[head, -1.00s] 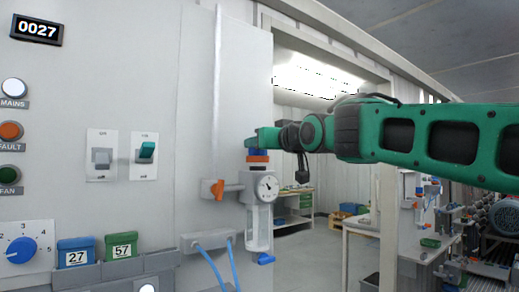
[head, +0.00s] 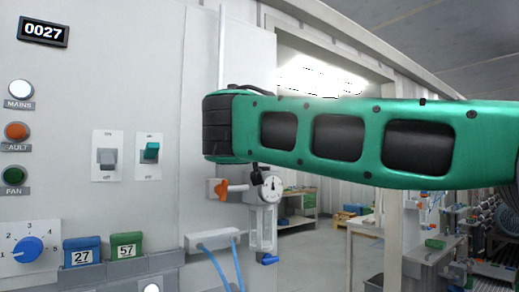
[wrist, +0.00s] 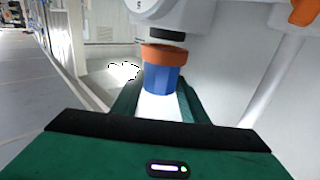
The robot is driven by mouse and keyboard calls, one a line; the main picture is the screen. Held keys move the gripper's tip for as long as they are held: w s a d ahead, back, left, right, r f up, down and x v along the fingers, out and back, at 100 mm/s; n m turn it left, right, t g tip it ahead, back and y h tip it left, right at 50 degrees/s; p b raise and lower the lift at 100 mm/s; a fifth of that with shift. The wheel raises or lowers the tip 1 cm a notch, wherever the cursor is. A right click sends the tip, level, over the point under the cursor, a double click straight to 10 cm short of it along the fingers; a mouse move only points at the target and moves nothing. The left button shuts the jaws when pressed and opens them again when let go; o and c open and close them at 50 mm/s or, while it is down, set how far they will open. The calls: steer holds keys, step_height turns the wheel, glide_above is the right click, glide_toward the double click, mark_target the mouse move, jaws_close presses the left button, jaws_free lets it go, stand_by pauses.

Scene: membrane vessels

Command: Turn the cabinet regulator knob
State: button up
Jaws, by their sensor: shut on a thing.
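The regulator knob is a blue cylinder (wrist: 163,80) with an orange ring (wrist: 164,55) around it, seen in the wrist view. My gripper (wrist: 158,92) is shut on the blue knob, with a green finger on either side. In the head view, my green arm hides the knob and my gripper. The regulator's round white gauge (head: 270,188) shows just below the arm, its small needle pointing roughly upward. A clear bowl (head: 263,230) hangs below the gauge.
An orange valve handle (head: 222,188) sits left of the gauge. Blue hoses (head: 222,265) run below. The cabinet panel carries a rotary dial (head: 28,250), switches (head: 107,157) and lamps (head: 15,131). An open doorway with a workbench (head: 362,228) lies to the right.

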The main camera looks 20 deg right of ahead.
steer(key=shift+a+m+h, duration=0.15)
steer(key=shift+m+h, duration=0.15)
steer(key=shift+h, duration=0.1)
steer(key=o, duration=1.1)
steer(key=v, duration=1)
steer(key=shift+s+a, duration=0.15)
steer(key=shift+s, duration=0.1)
steer(key=shift+s, duration=0.1)
